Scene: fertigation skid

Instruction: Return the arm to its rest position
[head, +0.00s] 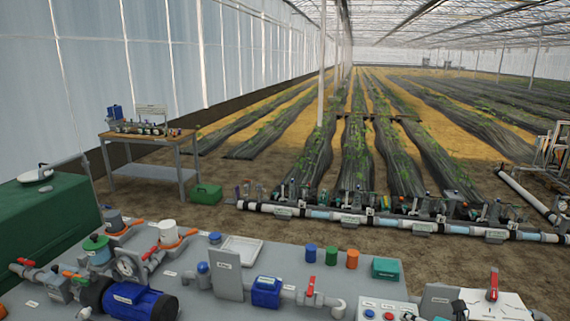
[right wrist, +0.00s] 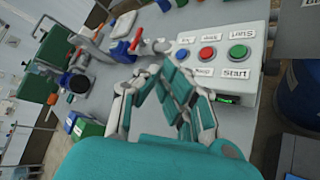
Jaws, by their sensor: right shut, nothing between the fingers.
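My right gripper (right wrist: 161,72) shows in the right wrist view, with grey links and teal pads. Its fingers are drawn together and hold nothing. It is over the grey bench, beside the lower left side of a white control box (right wrist: 263,28) with blue, red and green buttons; I cannot tell whether it touches the box. The control box also shows at the bottom of the head view (head: 371,303), partly cut off by the frame edge. My left gripper is in neither view.
The grey skid top (head: 215,300) carries a blue pump (head: 140,303), pipes, red-handled valves, a white tray (head: 243,248) and coloured cups. In the wrist view a red-handled valve (right wrist: 135,42) stands close to the fingers. A white pipe manifold (head: 390,222) lies beyond the bench.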

